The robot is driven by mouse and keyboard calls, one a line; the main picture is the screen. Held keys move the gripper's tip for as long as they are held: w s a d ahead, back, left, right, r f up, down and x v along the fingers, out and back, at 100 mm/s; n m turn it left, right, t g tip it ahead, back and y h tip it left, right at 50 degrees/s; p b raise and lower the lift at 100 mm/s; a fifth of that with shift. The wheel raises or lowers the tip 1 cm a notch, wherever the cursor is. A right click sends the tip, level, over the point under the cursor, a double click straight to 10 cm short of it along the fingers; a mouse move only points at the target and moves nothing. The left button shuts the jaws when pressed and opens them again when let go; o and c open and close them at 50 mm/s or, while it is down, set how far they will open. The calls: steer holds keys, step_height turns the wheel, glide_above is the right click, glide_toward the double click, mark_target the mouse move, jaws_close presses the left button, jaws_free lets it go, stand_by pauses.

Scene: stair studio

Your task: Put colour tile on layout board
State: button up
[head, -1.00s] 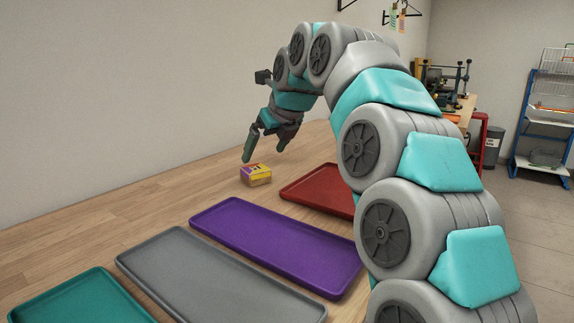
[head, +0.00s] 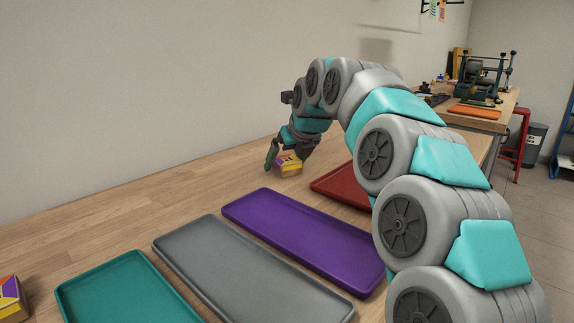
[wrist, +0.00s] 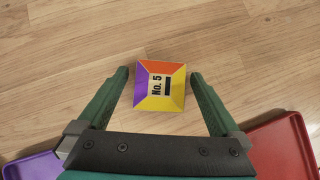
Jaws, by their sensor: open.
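A small block-like colour tile (head: 289,170) with purple, orange and yellow faces sits on the wooden table near the wall. In the wrist view its top (wrist: 160,86) reads "No. 5". My gripper (head: 287,160) is low over this tile. In the wrist view my gripper (wrist: 159,76) is open, with one green finger on each side of the tile and a gap on both sides. A second similar tile (head: 10,299) is partly cut off at the left edge. I cannot tell which surface is the layout board.
Flat trays stand in a row on the table: teal (head: 125,290), grey (head: 245,275), purple (head: 300,235) and red (head: 343,187), the red partly behind my arm. The table left of the held-over tile is bare. A bench with tools (head: 478,115) stands at back right.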

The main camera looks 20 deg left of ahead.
steer(key=shift+c, duration=0.2)
steer(key=c, duration=1.5)
steer(key=shift+o, duration=0.2)
steer(key=shift+r, duration=0.2)
